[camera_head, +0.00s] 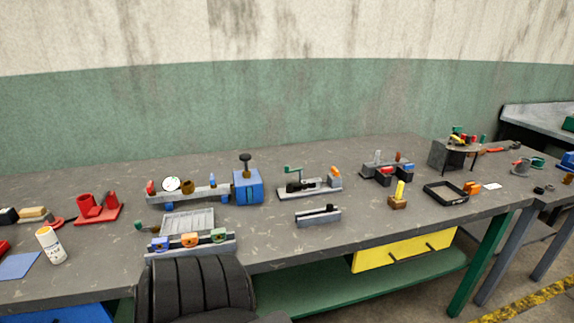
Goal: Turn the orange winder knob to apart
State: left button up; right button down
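Neither of my grippers is in view. A small orange part (335,173) sits at the right end of a grey fixture (310,190) in the middle of the bench. The fixture also carries a green crank-like part (292,169) and dark parts between. Another small orange piece (472,187) lies farther right, by a black tray. The orange parts are too small to tell which is the winder knob or how it is turned.
The grey bench (270,240) is crowded along its middle. A blue box with a black knob (248,187) stands left of the fixture, a grey block (318,217) in front. A black tray (446,199) is at right. A black padded chair back (195,290) covers part of the front edge.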

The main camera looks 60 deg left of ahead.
aim_at(335, 172)
jog(key=u, duration=0.8)
jog(key=i, duration=0.25)
